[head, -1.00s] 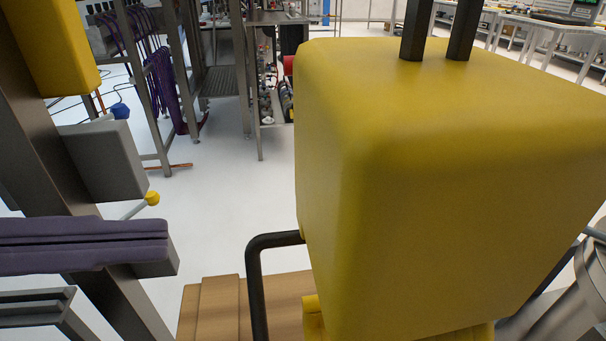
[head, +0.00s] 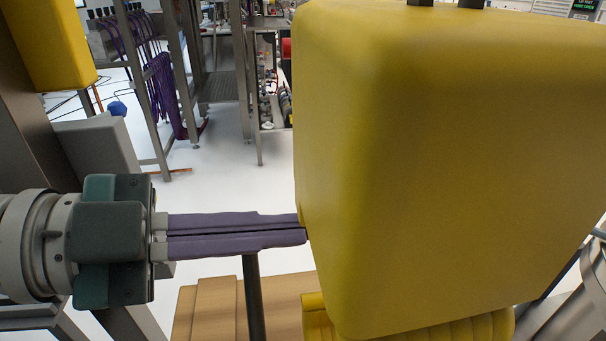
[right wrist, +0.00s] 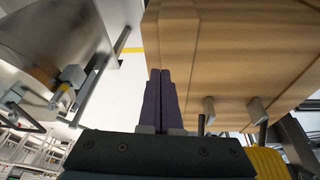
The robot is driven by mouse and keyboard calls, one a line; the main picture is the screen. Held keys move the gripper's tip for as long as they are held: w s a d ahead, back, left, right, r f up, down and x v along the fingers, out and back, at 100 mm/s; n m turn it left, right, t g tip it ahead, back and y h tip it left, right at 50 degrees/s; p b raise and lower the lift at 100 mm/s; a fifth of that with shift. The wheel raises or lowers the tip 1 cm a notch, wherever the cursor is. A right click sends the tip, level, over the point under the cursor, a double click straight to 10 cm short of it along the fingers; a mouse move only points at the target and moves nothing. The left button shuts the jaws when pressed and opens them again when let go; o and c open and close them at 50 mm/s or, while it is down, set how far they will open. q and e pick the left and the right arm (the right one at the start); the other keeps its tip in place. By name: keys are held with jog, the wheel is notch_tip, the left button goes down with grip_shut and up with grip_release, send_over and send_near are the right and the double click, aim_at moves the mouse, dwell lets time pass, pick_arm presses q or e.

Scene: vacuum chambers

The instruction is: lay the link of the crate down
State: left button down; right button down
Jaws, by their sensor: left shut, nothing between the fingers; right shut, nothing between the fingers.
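A large yellow padded block (head: 450,170) fills the middle and right of the head view. A ribbed yellow part (head: 480,327) shows under its lower edge. Brown wooden boards (head: 215,310), seemingly the crate's, lie low, left of the block. My left gripper (head: 304,232) is shut and empty. Its purple fingers point right, with tips at the block's left edge; I cannot tell whether they touch. They cover the top of a thin black bar (head: 254,300). In the right wrist view my right gripper (right wrist: 160,72) is shut and empty, before a wooden body (right wrist: 230,50). Which part is the link is unclear.
Another yellow block (head: 45,40) is at the upper left. A steel rack with purple hoses (head: 163,95) stands behind. White floor (head: 215,190) is clear between them. Pegs (right wrist: 208,110) stick out from the wood in the right wrist view.

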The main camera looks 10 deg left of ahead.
pick_arm(q)
jog(key=shift+w, duration=0.15)
